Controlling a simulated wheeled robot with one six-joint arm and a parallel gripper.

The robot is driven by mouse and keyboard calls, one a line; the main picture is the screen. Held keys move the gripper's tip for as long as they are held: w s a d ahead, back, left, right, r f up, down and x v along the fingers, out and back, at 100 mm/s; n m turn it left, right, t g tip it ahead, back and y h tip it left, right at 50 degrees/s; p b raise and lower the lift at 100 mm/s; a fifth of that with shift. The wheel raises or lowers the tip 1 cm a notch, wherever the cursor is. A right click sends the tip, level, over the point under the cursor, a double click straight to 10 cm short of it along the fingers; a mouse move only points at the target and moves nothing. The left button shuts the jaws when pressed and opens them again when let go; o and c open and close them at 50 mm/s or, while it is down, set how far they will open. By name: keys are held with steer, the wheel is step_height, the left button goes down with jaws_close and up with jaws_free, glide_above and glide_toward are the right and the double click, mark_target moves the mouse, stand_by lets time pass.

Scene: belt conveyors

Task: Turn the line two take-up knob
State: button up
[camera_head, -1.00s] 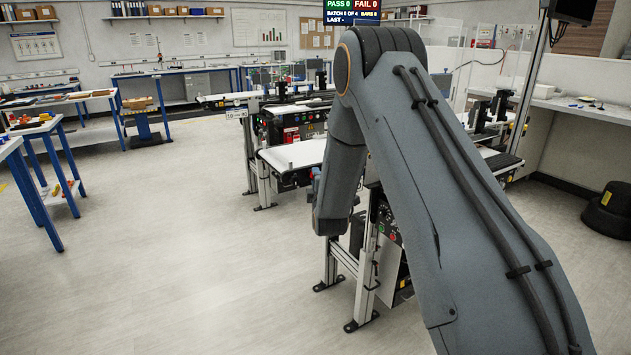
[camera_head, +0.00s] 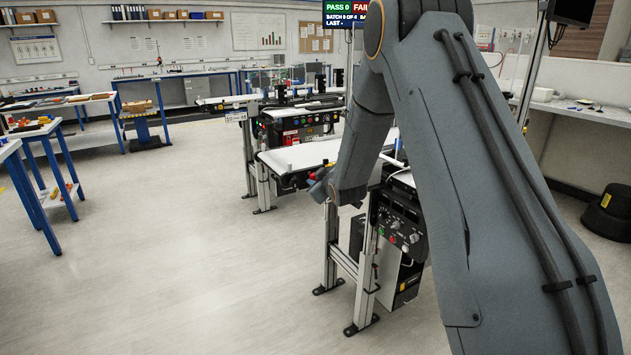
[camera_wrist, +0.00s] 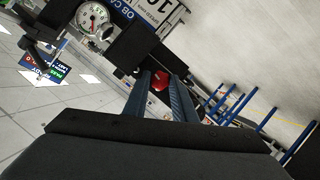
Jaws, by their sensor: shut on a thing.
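A red knob (camera_wrist: 160,80) shows in the wrist view between the two blue-grey fingers of my gripper (camera_wrist: 161,88). My gripper is shut on it, and the fingers hide part of its sides. In the head view my gripper (camera_head: 321,187) is at the near end of a white-belted conveyor (camera_head: 300,153), and a small bit of red shows beside it. A round dial gauge (camera_wrist: 92,18) is at the upper left of the wrist view. I cannot read a line number beside the knob.
A control panel (camera_head: 400,225) with buttons sits on the nearer line, right of my gripper. A metal support leg (camera_head: 365,285) stands below. More conveyor equipment (camera_head: 300,120) stands behind. Blue-framed benches (camera_head: 45,165) are at the left. The floor (camera_head: 180,260) between is clear.

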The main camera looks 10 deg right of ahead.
steer(key=shift+d+m+g+y+p, duration=0.15)
steer(key=shift+m+g+y+p, duration=0.4)
steer(key=shift+m, duration=0.75)
steer(key=shift+y, duration=0.35)
steer(key=o, duration=1)
steer(key=shift+o, duration=0.2)
steer(key=shift+r, duration=0.1)
steer(key=b+v, duration=0.1)
steer(key=v, duration=0.6)
steer(key=shift+s, duration=0.35)
steer(key=shift+d, duration=0.1)
